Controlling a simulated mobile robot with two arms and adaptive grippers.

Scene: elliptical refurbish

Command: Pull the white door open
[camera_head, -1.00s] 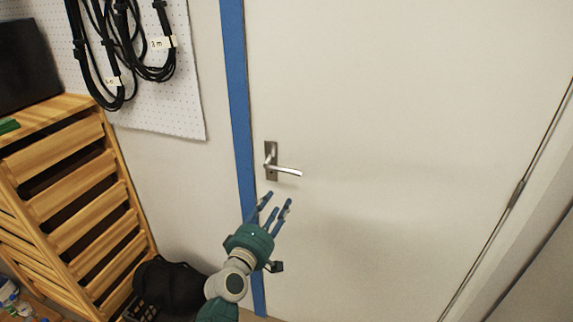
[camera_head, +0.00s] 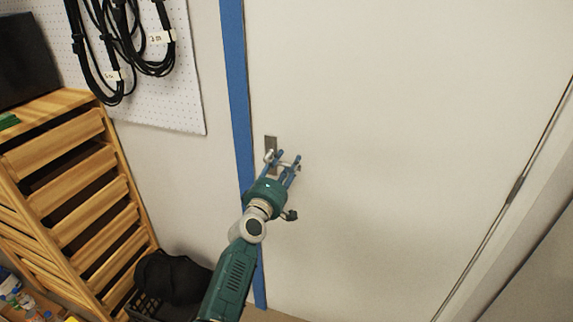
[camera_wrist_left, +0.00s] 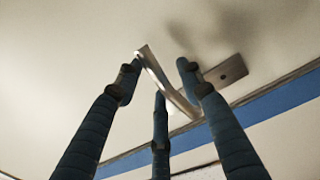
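The white door (camera_head: 400,120) fills the middle and right of the head view and looks closed. Its silver handle plate (camera_head: 271,145) sits near the door's left edge, by the blue frame strip. My left gripper (camera_head: 284,160) is at the lever, its blue fingers covering most of it. In the left wrist view, the lever handle (camera_wrist_left: 168,84) runs between the spread fingers of the gripper (camera_wrist_left: 159,82), two on one side and one on the other. The fingers look open around it; I cannot tell whether any touches it. My right gripper is not in view.
A blue strip (camera_head: 238,90) runs down the door's left edge. A wooden drawer rack (camera_head: 75,190) stands at left, with a black bag (camera_head: 172,278) in a crate beside it. Black cables (camera_head: 125,40) hang on a white pegboard. The door's right edge shows hinges (camera_head: 516,190).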

